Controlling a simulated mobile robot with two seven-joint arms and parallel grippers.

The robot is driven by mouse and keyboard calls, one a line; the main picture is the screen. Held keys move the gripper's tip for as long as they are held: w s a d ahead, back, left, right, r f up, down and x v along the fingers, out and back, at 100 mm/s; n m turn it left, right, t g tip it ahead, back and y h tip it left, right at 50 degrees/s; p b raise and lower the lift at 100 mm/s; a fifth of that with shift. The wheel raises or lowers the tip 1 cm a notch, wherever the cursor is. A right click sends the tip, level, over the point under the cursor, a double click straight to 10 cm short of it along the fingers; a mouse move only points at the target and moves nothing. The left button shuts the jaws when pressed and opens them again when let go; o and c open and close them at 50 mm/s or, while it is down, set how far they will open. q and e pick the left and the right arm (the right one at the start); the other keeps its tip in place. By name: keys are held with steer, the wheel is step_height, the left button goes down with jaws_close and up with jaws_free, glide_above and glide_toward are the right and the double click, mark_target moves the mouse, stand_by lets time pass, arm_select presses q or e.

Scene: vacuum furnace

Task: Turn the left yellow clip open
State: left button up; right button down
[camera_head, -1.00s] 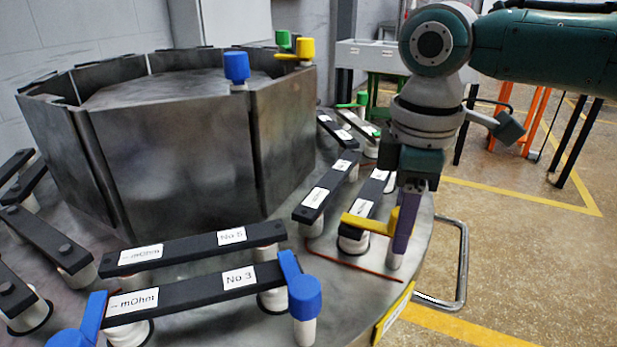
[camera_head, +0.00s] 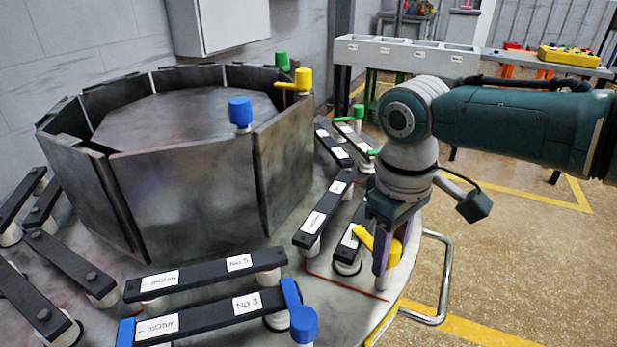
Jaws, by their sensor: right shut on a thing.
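A yellow clip (camera_head: 393,254) stands at the right edge of the round metal plate (camera_head: 345,318), beside the near end of a black bar (camera_head: 350,250). Its flat arm points up and left in the picture and overlaps the bar's right side; I cannot tell whether it touches the bar. My right gripper (camera_head: 385,262) points down from above and is shut on the clip, its purple-grey finger in front hiding part of the clip. Another yellow clip (camera_head: 304,80) is on top of the octagonal metal wall at the back. My left gripper is out of view.
Blue clips (camera_head: 303,322) (camera_head: 240,112) and green clips (camera_head: 282,61) (camera_head: 357,112) stand around. Several labelled black bars ring the octagonal wall (camera_head: 190,190). A metal handle (camera_head: 440,280) juts from the plate's right side. A grey bench (camera_head: 410,58) stands behind.

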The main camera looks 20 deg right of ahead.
steer(key=m+p, duration=0.1)
steer(key=m, duration=0.1)
steer(key=shift+r+m, duration=0.1)
steer(key=shift+m, duration=0.3)
steer(key=m+p, duration=0.1)
steer(key=m, duration=0.1)
steer(key=shift+m, duration=0.4)
steer(key=m+p, duration=0.1)
steer(key=m, duration=0.2)
steer(key=shift+m, duration=0.3)
steer(key=shift+m+g, duration=0.3)
steer(key=shift+m, duration=0.4)
steer(key=c, duration=0.5)
jaws_free()
